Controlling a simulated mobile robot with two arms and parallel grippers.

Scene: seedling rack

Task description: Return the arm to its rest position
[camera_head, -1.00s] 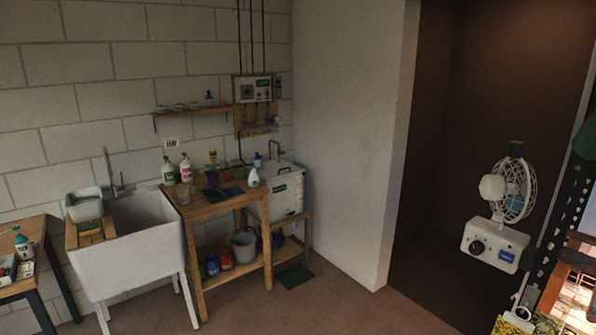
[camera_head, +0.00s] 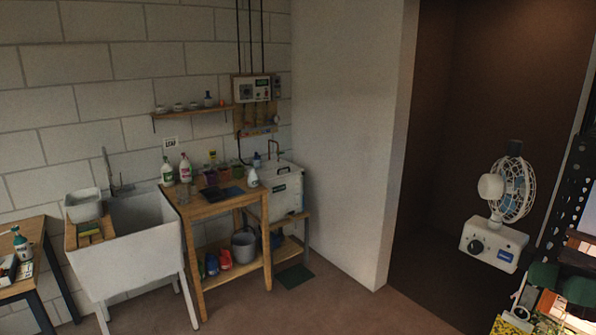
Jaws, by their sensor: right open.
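My right gripper (camera_head: 561,284) shows at the lower right edge of the head view. Its two dark green fingers stand apart with a gap between them, and I see nothing held there. It is in front of the seedling rack (camera_head: 572,195), whose dark perforated post runs down the right edge. Most of my right arm is outside the picture. My left gripper is not in view.
A white fan (camera_head: 495,243) is beside the rack post. A yellow item (camera_head: 510,326) is near the gripper, low in the picture. A sink (camera_head: 140,258) and a wooden bench (camera_head: 220,205) stand along the far wall. The floor (camera_head: 330,305) between is clear.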

